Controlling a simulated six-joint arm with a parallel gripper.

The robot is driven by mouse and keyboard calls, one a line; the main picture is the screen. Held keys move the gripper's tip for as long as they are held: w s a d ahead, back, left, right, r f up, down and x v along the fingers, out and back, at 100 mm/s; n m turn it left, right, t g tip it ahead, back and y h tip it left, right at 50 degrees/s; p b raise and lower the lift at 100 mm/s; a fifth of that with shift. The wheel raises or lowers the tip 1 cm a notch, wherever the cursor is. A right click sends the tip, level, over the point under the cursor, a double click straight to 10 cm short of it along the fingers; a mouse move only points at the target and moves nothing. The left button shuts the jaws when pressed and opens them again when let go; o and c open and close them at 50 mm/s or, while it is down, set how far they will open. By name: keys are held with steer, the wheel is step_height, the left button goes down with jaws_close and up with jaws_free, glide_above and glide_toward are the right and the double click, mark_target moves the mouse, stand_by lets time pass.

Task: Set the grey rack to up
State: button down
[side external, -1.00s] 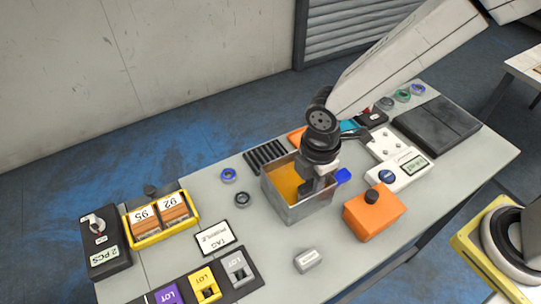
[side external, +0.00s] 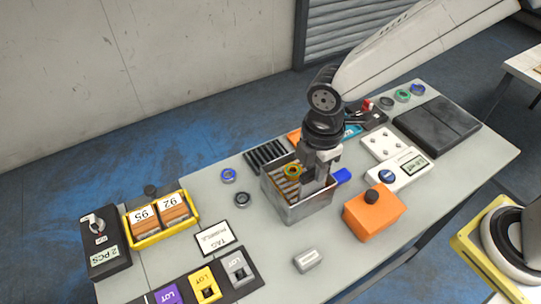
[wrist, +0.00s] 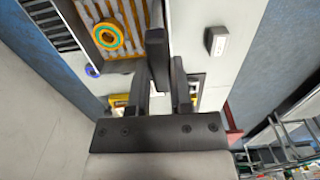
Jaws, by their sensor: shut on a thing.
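A grey metal bath (side external: 300,212) stands on the table with a blue piece (side external: 342,176) at its right side. Inside it the grey rack (side external: 282,187) shows as slats above the orange, with a yellow-and-green ring (side external: 292,171) on it. In the wrist view the slatted rack (wrist: 138,22) and the ring (wrist: 109,36) lie left of my fingers. My gripper (side external: 312,185) points down at the right inner side of the bath and is shut on the rack. The exact grip point is hidden by the fingers.
An orange box with a black knob (side external: 373,213) stands close to the right. A black slotted rack (side external: 264,156) is behind the bath. Blue and dark rings (side external: 229,176) lie left. A small grey block (side external: 308,260) lies in front, with clear table around it.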

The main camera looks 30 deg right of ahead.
steer(key=shift+r, duration=0.55)
steer(key=c, duration=0.5)
jaws_free()
steer(key=shift+r, duration=3.9)
steer(key=s+d+f+m+t, duration=0.1)
steer(key=d+f+m, duration=0.1)
steer(key=d+m, duration=0.4)
steer(key=s+d+f+m, duration=0.1)
steer(key=d+f+m, duration=0.2)
steer(key=d+m, duration=0.3)
steer(key=s+d+f+m+t, duration=0.1)
steer(key=d+f+m, duration=0.2)
steer(key=d+m, duration=0.3)
steer(key=shift+d+t, duration=0.3)
steer(key=shift+d, duration=0.75)
